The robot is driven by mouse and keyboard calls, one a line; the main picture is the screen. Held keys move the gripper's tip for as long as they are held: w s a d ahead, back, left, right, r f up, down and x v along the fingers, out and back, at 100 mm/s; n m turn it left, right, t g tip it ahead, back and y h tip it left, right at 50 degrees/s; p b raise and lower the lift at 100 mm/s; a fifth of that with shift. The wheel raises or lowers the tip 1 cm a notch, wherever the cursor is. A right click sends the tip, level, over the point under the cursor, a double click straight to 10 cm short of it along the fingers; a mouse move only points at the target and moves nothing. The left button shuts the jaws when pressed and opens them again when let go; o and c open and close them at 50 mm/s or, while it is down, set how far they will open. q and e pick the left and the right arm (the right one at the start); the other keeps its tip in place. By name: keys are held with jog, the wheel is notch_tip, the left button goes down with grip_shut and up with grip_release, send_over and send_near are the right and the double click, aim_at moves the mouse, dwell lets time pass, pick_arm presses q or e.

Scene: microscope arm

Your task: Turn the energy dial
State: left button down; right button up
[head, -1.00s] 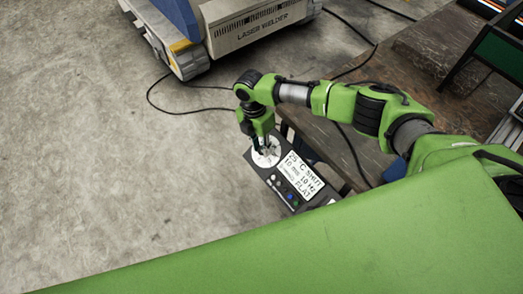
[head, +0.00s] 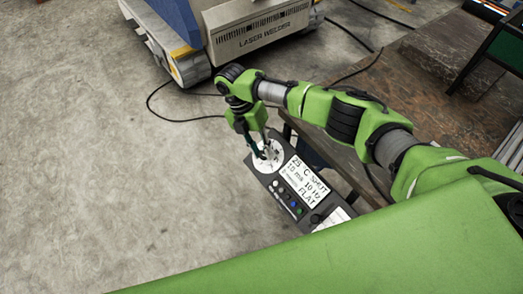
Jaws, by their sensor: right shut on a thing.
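The control panel (head: 265,180) is a dark box with a white display reading "25 C SHUT", "10 Hz" and "FLAT". Its round white dial face (head: 259,164) is at the panel's upper left end. My right gripper (head: 264,153) points down over this dial face, its dark fingers shut on the dial's knob, which the fingers largely hide. My left gripper is not in the view.
Small coloured buttons (head: 293,204) and a black knob (head: 315,218) lie along the panel's lower edge. A laser welder (head: 265,30) stands behind on the concrete floor, with cables around it. A brown worktop (head: 395,95) is to the right.

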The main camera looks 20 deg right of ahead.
jog(key=o, duration=1.1)
jog(key=v, duration=1.2)
